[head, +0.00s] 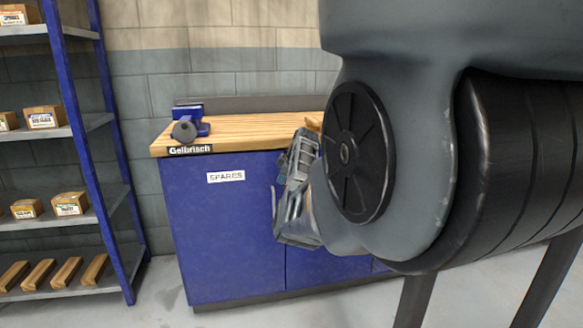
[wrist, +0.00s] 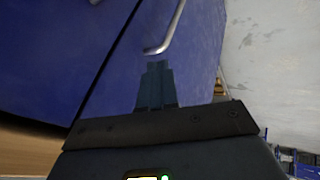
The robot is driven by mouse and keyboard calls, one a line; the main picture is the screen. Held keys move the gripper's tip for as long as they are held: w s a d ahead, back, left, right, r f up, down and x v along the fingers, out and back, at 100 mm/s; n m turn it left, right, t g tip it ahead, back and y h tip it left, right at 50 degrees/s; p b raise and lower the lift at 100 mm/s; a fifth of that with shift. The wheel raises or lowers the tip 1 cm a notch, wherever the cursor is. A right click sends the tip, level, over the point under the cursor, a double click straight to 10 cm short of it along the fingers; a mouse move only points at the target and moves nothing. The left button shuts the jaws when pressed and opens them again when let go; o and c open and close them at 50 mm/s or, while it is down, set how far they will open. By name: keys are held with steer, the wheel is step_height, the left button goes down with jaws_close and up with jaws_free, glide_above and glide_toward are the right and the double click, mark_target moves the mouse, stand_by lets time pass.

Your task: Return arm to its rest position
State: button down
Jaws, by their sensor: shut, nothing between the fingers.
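My arm fills the right side of the head view, large and close to the camera. My gripper (wrist: 156,85) shows in the wrist view with its fingers together and nothing between them. It is in front of the blue cabinet front, near a metal handle (wrist: 172,30); I cannot tell whether it touches. In the head view the wrist end of my arm hangs in front of the workbench, and the fingertips are hard to make out there.
A blue workbench (head: 228,240) with a wooden top (head: 240,130) stands against the block wall, labelled SPARES. A blue vise (head: 190,124) sits on its left end. A blue shelf rack (head: 115,150) with small boxes (head: 70,204) stands at left. Floor shows between them.

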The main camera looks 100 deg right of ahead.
steer(key=shift+s+p+v, duration=0.15)
steer(key=shift+v, duration=1.25)
steer(key=shift+s+p+v, duration=0.15)
steer(key=shift+v, duration=1.25)
steer(key=shift+d+f, duration=0.1)
